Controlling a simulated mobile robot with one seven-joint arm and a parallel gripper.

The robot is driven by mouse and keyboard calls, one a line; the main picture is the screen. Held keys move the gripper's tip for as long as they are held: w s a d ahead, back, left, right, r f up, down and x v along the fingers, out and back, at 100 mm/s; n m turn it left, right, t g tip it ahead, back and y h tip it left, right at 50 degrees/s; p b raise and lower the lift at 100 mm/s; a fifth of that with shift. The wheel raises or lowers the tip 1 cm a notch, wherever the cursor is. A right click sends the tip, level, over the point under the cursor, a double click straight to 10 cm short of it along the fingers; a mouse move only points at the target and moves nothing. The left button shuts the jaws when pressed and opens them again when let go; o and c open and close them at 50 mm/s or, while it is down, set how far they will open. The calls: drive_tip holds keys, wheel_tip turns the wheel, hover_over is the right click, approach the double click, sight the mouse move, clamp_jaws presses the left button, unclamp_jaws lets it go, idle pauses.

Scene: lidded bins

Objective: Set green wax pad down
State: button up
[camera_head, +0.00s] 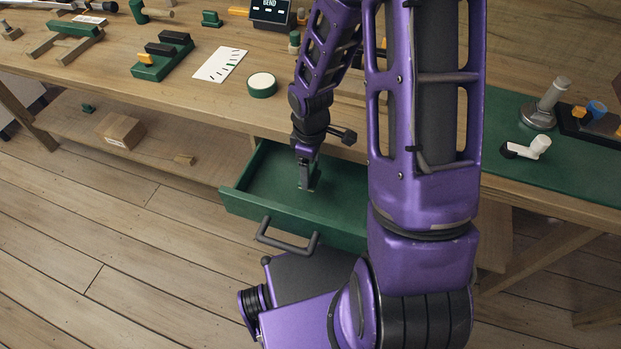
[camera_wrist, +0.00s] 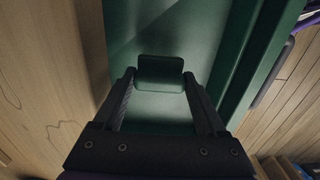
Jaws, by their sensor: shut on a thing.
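The green wax pad (camera_wrist: 160,73) is a small dark green block with rounded corners. It sits between the fingertips of my gripper (camera_wrist: 159,88) in the wrist view, and my gripper is shut on it. In the head view, my gripper (camera_head: 306,184) points down inside the open green drawer (camera_head: 262,180). The pad is mostly hidden there by the fingers and blends with the green drawer. The drawer floor (camera_wrist: 150,35) is behind the pad in the wrist view. I cannot tell whether the pad touches the floor.
The drawer's dark handle (camera_head: 287,236) faces the room. The bench top (camera_head: 160,95) above holds a green round tin (camera_head: 262,85), a marked white card (camera_head: 220,64) and several blocks. A box (camera_head: 120,131) sits on the lower shelf. The drawer floor around my gripper looks clear.

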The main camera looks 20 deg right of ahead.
sight(311, 178)
drive_tip(key=shift+f+b, duration=0.4)
drive_tip(key=shift+f, duration=1.25)
drive_tip(key=shift+f, duration=0.25)
drive_tip(key=o, duration=1)
drive_tip(key=shift+r, duration=0.1)
drive_tip(key=shift+o, duration=0.2)
drive_tip(key=shift+r, duration=0.1)
wheel_tip(311, 178, up, 12)
drive_tip(key=p, duration=0.3)
drive_tip(key=shift+r+p, duration=0.1)
drive_tip(key=shift+p, duration=0.25)
drive_tip(key=shift+w, duration=0.1)
